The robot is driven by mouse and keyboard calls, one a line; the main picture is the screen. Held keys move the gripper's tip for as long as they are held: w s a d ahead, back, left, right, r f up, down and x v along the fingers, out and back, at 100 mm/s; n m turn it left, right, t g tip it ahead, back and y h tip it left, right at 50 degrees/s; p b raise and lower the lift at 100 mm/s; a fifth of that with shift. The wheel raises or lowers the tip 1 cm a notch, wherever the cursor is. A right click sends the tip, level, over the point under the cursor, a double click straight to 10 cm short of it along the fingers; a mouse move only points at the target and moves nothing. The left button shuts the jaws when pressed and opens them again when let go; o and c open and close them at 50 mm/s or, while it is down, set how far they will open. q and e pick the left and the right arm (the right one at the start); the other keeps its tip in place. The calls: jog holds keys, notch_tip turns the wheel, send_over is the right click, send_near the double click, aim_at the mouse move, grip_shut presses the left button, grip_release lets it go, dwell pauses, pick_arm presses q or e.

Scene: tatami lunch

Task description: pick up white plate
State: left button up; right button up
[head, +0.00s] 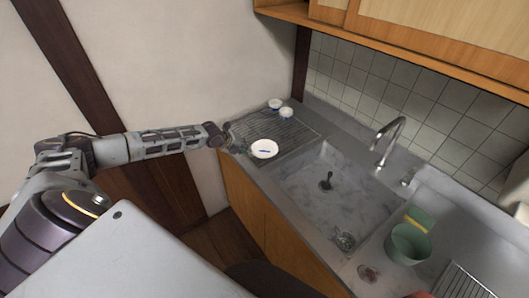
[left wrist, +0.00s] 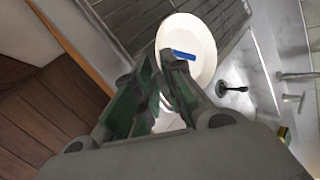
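The white plate (head: 259,145) lies at the near edge of the ribbed drainboard, left of the sink. A small blue mark or object shows on it. My left gripper (head: 231,138) is just left of the plate in the head view. My right gripper is not in view.
Two small white-and-blue cups (head: 286,112) stand at the back of the drainboard (head: 258,124). The sink (head: 340,199) with a dark utensil is to the right, under a faucet (head: 390,138). A green container (head: 408,244) stands on the right counter. A wall is behind.

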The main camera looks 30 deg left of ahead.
aim_at(255, 151)
pick_arm(q)
jog(key=shift+d+f, duration=0.1)
jog(key=shift+f, duration=0.05)
jog(key=shift+d+p+x, duration=0.25)
jog(key=shift+p+x, duration=0.4)
jog(key=shift+x, duration=1.8)
jog(key=shift+c, duration=0.4)
grip_shut()
